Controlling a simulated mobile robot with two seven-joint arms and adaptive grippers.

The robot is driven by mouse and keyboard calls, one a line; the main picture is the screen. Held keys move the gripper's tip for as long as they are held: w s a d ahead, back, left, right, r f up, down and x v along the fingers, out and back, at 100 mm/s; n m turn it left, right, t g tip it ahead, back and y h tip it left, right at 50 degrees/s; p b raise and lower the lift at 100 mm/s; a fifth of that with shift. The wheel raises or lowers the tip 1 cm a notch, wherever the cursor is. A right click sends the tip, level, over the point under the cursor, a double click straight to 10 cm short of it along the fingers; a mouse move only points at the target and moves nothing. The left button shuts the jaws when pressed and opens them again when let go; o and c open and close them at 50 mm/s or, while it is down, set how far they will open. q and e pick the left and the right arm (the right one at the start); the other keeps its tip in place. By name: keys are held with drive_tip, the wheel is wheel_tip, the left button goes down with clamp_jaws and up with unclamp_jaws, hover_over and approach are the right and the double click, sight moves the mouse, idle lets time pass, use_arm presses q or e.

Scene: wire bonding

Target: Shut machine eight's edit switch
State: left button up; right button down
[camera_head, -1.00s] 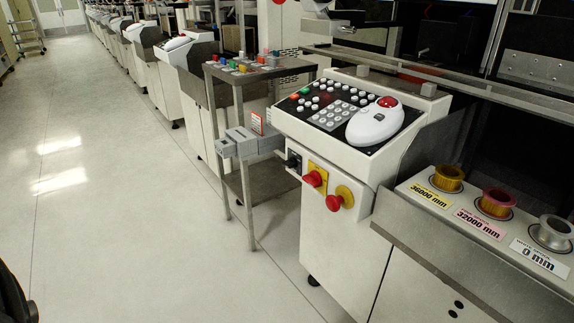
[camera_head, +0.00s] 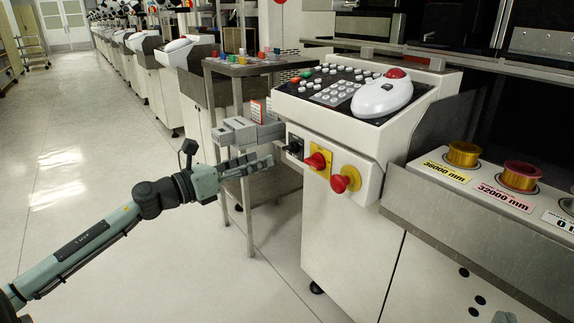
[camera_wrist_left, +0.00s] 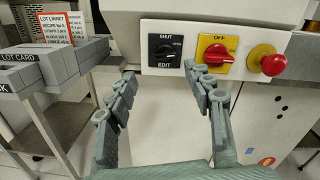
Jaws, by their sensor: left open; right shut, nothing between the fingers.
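The edit switch (camera_head: 294,147) is a small black rotary knob on a dark plate on the front of the white console. In the left wrist view the edit switch (camera_wrist_left: 164,56) sits just beyond and between my fingertips, with "SHUT" above it and "EDIT" below. Which way its knob points is too small to tell for sure. My left gripper (camera_head: 262,162) is open in front of and left of the switch, apart from it. In the left wrist view my left gripper (camera_wrist_left: 160,72) shows both fingers spread and empty.
Right of the switch are a red rotary switch on a yellow plate (camera_wrist_left: 217,54) and a red push button (camera_wrist_left: 272,65). A grey lot card holder (camera_head: 243,133) on a metal cart stands close to my left gripper. Open floor lies to the left.

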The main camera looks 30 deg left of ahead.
sight(285, 151)
use_arm(q)
drive_tip(key=shift+m+g+h, duration=0.3)
drive_tip(key=shift+m, duration=0.5)
drive_tip(key=x, duration=0.6)
drive_tip(key=shift+d+r, duration=0.15)
drive_tip(key=shift+d, duration=0.1)
drive_tip(key=shift+p+x, duration=0.3)
drive_tip(key=shift+x, duration=0.5)
use_arm(e)
drive_tip(key=shift+s+d+f+g+h, duration=0.2)
drive_tip(key=shift+d+f+g+h, duration=0.3)
drive_tip(key=shift+f, duration=0.35)
use_arm(q)
drive_tip(key=shift+c, duration=0.2)
